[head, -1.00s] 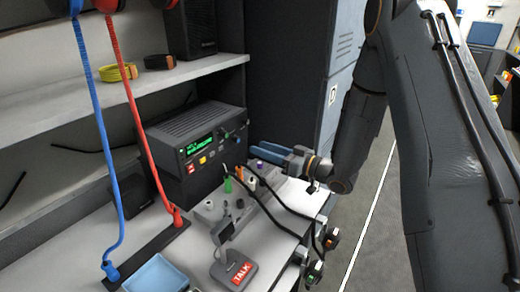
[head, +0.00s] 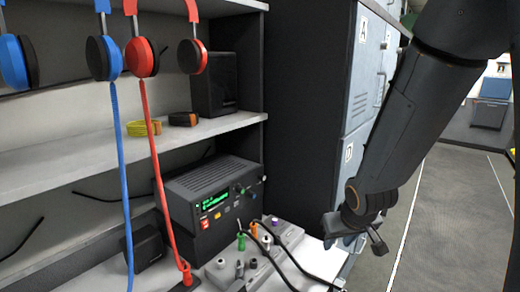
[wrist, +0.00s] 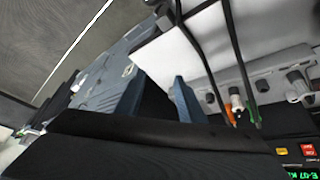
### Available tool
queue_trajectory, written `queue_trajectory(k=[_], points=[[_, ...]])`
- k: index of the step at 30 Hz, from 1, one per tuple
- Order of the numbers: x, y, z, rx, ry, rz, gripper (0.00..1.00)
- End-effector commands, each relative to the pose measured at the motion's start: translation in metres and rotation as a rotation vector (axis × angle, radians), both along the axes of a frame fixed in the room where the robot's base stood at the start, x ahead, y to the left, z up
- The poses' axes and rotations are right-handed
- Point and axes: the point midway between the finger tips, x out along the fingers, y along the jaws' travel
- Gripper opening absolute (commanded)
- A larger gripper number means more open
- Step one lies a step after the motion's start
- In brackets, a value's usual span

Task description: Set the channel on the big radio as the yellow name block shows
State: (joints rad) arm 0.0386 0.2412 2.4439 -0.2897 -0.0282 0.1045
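The big radio (head: 215,190) is a dark box on the desk below the shelf. Its front has a green lit display (head: 215,197), red and yellow buttons and small knobs at the right. A corner of its display shows upside down in the wrist view (wrist: 300,172), its text only partly readable. My gripper (wrist: 152,98) shows two blue fingers apart with nothing between them. In the head view it is low at the right of the radio, apart from it, the fingers mostly hidden. I cannot make out a yellow name block.
A grey jack panel (head: 222,276) with coloured plugs and black cables stands before the radio. Red (head: 157,170) and blue (head: 119,165) headset cords hang at the left. A lettered locker (head: 366,75) stands at the right; open floor (head: 450,215) lies beyond.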

Motion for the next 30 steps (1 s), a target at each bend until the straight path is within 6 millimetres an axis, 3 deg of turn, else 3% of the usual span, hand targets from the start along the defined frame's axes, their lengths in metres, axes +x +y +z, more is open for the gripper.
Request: queue_trajectory(k=[3,6,10,14,30], points=[[-0.062,0.001,0.006,0.004,0.166,-0.068,0.36],[-0.106,0.007,0.009,0.021,0.283,-0.107,0.36],[-0.14,0.014,0.012,0.043,0.375,-0.132,0.36],[-0.151,0.017,0.013,0.051,0.405,-0.137,0.36],[-0.15,0.017,0.013,0.051,0.404,-0.138,0.36]])
